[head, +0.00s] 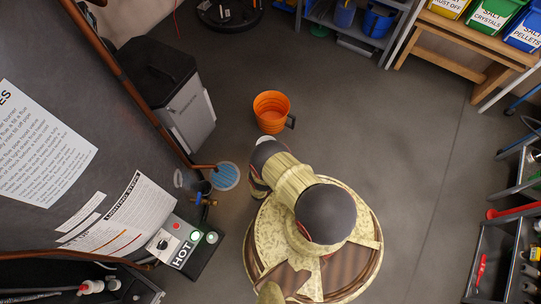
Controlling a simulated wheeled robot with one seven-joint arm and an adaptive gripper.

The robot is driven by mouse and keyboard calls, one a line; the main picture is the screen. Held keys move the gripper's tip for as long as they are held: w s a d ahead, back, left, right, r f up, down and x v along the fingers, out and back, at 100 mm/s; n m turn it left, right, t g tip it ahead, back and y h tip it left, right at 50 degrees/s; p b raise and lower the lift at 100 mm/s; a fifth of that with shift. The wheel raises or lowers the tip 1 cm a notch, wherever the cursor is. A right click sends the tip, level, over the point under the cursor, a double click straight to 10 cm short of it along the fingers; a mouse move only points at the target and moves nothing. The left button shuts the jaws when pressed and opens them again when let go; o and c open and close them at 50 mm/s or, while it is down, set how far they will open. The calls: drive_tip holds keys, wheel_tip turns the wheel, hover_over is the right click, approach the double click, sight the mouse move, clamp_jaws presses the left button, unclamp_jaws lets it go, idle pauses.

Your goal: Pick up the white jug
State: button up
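I cannot make out a white jug for certain in the head view. A small pale rounded shape (263,140) shows just beyond the dark joint of my arm, and I cannot tell whether it is part of the arm or a separate thing. An orange ribbed bucket-like container (271,110) with a dark side handle stands upright on the floor beyond my arm. My arm is folded over my round base, and my gripper cannot be seen.
The grey heater (60,110) with copper pipes and a lit HOT panel (184,250) fills the left. A grey bin (182,112) stands beside it. A blue round drain (226,175) lies nearby. Shelves (355,22) and a wooden bench (470,45) stand at the back.

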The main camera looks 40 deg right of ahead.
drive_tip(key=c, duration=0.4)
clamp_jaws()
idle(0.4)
